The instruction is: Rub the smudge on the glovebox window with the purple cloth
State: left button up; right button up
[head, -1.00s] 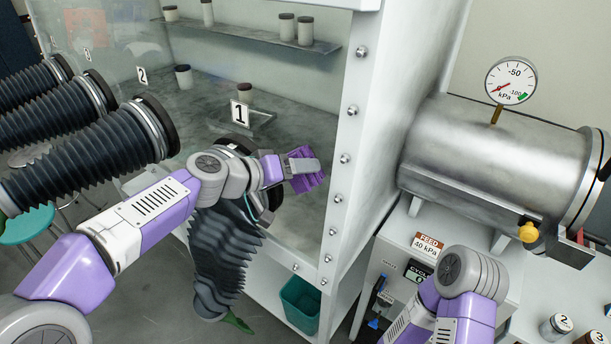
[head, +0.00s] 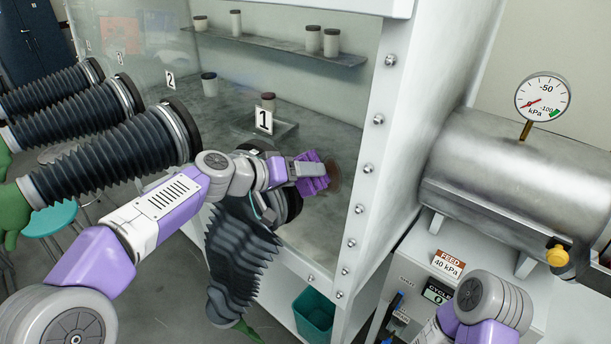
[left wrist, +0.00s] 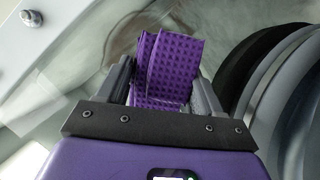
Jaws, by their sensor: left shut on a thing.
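My left gripper (head: 308,172) is shut on the purple cloth (head: 314,184), in front of the lower right part of the glovebox window (head: 318,118). In the left wrist view the folded, waffle-textured cloth (left wrist: 168,65) stands up between the two fingers (left wrist: 160,88). A brownish smudge (head: 334,176) shows on the window just right of the cloth, which hides part of it. I cannot tell whether the cloth touches the glass. My right arm shows at the bottom right, but its gripper is out of view.
Black bellows gloves (head: 110,155) stick out of the window's ports on the left. One glove (head: 238,255) hangs below my left gripper. The bolted white frame (head: 378,120) edges the window on the right. A steel chamber (head: 500,180) with a gauge (head: 542,99) stands beyond it. A teal bin (head: 315,312) sits below.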

aim_at(300, 186)
pick_arm(q)
jog(key=shift+f+b, duration=0.4)
jog(key=shift+f, duration=0.35)
jog(key=shift+s+d+r+b, duration=0.1)
jog(key=shift+s+d+b, duration=0.2)
jog(key=shift+s+d, duration=0.4)
jog(key=shift+s+d+r+b, duration=0.1)
jog(key=shift+s+d+b, duration=0.15)
jog(key=shift+s+d, duration=0.45)
jog(key=shift+s+d+b, duration=0.15)
jog(key=shift+s+d, duration=0.3)
jog(key=shift+d, duration=0.4)
jog(key=shift+s+d+b, duration=0.15)
jog(key=shift+s+d, duration=0.3)
jog(key=shift+d, duration=0.4)
notch_tip(300, 186, down, 2)
jog(key=shift+s+f+b, duration=0.15)
jog(key=shift+b, duration=1.05)
jog(key=shift+w+a+b, duration=0.2)
jog(key=shift+w+a, duration=0.4)
jog(key=shift+a, duration=0.25)
jog(key=shift+w+a+b, duration=0.2)
jog(key=shift+w+a, duration=0.35)
jog(key=shift+a, duration=0.25)
jog(key=shift+w+a, duration=1.2)
jog(key=shift+a, duration=0.3)
